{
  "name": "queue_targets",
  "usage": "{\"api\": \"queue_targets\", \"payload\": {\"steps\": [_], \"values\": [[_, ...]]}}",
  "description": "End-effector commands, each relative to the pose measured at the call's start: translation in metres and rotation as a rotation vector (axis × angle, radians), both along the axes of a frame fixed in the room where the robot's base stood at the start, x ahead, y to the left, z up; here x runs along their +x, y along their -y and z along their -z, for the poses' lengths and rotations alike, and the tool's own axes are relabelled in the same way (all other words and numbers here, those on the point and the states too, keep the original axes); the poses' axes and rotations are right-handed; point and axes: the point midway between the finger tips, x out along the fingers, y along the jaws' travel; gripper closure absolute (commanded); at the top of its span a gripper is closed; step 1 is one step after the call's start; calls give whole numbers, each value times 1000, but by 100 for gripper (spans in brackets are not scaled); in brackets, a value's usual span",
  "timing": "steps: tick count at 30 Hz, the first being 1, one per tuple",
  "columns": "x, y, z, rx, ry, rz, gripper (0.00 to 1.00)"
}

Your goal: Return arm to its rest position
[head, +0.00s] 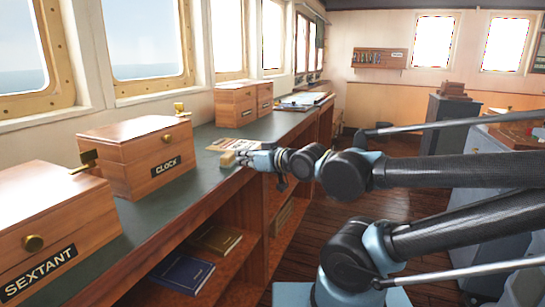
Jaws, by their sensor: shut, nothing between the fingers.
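My arm comes in from the right side of the head view, with black and light blue links. My gripper (247,156) is at its far left end, over the edge of the green-topped counter (200,176). It is small in the picture and looks shut, with nothing seen between its fingers. A small light wooden piece (227,158) shows just left of the fingertips; I cannot tell whether they touch it.
Wooden boxes labelled CLOCK (148,163) and SEXTANT (50,225) stand on the counter, with more boxes (237,104) and papers (298,100) farther back. Books (184,274) lie on the shelf below. Wooden floor (398,204) shows between counter and right-hand cabinets.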

Motion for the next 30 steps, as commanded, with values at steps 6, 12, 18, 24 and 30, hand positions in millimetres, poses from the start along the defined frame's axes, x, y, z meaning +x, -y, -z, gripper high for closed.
{"api": "queue_targets", "payload": {"steps": [6,12,18,24,30], "values": [[28,54,49,-163,-128,156,100],[37,108,90,-293,-269,284,100],[31,162,126,-402,-431,400,100],[10,213,156,-489,-610,503,100],[-23,256,179,-551,-804,590,100]]}}
